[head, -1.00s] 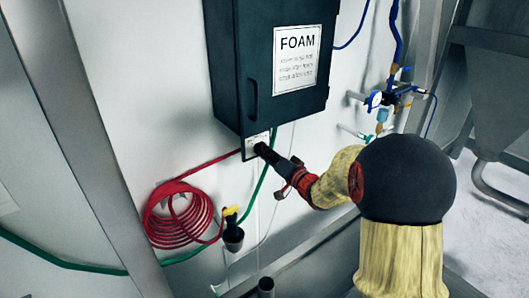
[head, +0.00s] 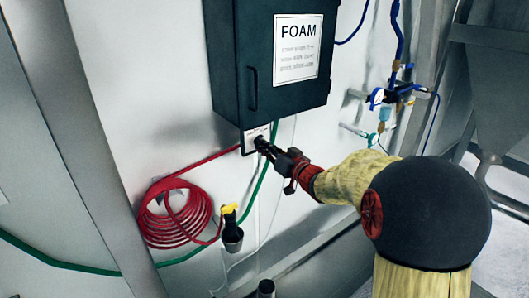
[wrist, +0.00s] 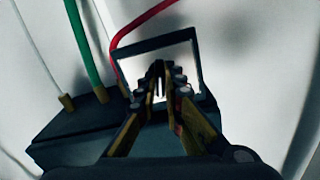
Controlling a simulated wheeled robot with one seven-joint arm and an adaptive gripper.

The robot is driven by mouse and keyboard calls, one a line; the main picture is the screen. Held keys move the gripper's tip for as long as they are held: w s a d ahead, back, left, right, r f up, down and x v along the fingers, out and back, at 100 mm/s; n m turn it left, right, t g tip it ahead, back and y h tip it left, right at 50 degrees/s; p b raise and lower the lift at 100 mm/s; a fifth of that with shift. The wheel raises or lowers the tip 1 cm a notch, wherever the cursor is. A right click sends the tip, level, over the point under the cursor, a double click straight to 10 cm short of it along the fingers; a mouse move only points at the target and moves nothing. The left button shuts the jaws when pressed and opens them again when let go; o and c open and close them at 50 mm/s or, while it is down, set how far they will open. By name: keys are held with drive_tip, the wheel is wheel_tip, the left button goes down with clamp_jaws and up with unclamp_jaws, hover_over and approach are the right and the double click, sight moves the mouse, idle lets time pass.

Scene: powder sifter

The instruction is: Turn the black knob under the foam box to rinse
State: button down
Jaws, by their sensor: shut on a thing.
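The dark foam box (head: 228,65) hangs on the white wall with a FOAM sign on its door. A small white label plate (head: 249,146) sits under its bottom edge, and the black knob (head: 260,141) is there, mostly hidden by my fingers. My gripper (head: 263,146) reaches in from the lower right, its fingertips at the plate. In the wrist view my gripper (wrist: 160,80) has its fingertips close together in front of the framed plate (wrist: 185,52), shut on the knob. I cannot read the plate's markings or the knob's setting.
A coiled red hose (head: 180,215) hangs at left. A black holder with a yellow-topped nozzle (head: 231,225) is below the plate. A green hose (head: 262,180) runs close to my gripper. Blue pipes with a gauge (head: 377,97) are at right.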

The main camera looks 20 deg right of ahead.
drive_tip(key=shift+f+n+b, duration=0.1)
drive_tip(key=shift+n+b, duration=0.8)
drive_tip(key=shift+n, duration=0.3)
drive_tip(key=c, duration=1.9)
unclamp_jaws()
drive_tip(key=s, duration=0.4)
drive_tip(key=s+d, duration=0.1)
drive_tip(key=s, duration=0.3)
drive_tip(key=s+d, duration=0.1)
drive_tip(key=s, duration=0.2)
drive_tip(key=shift+s+d, duration=0.15)
drive_tip(key=shift+s, duration=0.25)
